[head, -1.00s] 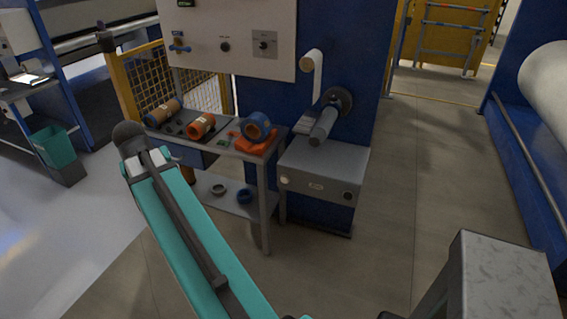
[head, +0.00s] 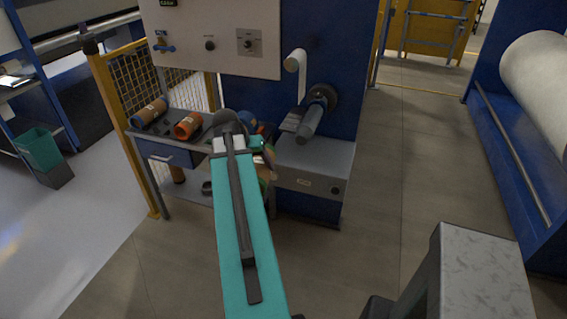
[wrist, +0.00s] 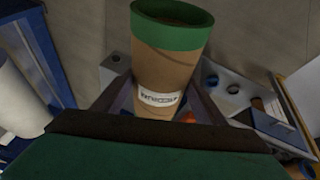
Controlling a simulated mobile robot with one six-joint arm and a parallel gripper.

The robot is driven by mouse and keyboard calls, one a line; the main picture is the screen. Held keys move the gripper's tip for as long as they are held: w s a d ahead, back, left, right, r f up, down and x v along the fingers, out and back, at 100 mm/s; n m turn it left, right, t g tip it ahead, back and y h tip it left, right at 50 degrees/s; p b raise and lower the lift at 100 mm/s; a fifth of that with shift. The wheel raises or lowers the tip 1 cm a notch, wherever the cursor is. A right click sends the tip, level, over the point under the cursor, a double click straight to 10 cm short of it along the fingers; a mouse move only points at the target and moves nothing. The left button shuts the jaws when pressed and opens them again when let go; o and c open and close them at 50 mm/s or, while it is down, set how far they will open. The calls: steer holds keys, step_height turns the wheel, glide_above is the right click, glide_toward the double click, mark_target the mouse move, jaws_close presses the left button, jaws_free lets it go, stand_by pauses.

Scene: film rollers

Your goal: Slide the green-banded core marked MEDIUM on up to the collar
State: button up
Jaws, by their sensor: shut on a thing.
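The green-banded core (wrist: 172,60) is a brown cardboard tube with a green band at its upper end in the wrist view. Its white label is too blurred to read. My gripper (wrist: 158,100) is shut on it, with a finger on each side. In the head view, the core (head: 266,166) is mostly hidden behind my teal arm. The grey spindle (head: 310,124) sticks out from the blue machine, to the right of the core and apart from it. The round dark collar (head: 328,93) sits at the spindle's inner end.
A side table (head: 180,148) holds a brown core (head: 150,112), an orange-banded core (head: 188,125) and a blue roll partly behind my arm. A grey cabinet (head: 315,165) stands under the spindle. A yellow mesh guard (head: 130,85) is at left. Open floor lies to the right.

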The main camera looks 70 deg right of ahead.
steer(key=s+d+m+g, duration=0.1)
steer(key=s+d+m, duration=0.1)
steer(key=s, duration=0.6)
steer(key=shift+s+d+f+p, duration=0.15)
steer(key=shift+d+p, duration=0.2)
steer(key=shift+d, duration=0.55)
steer(key=d, duration=0.7)
steer(key=shift+w+d, duration=0.25)
steer(key=shift+d, duration=0.15)
steer(key=shift+d, duration=0.1)
stand_by(0.7)
steer(key=shift+w+d+b, duration=0.1)
steer(key=shift+d+b, duration=0.2)
steer(key=shift+d, duration=1.35)
steer(key=shift+w+d, duration=0.1)
steer(key=shift+d, duration=1.65)
steer(key=shift+d, duration=0.1)
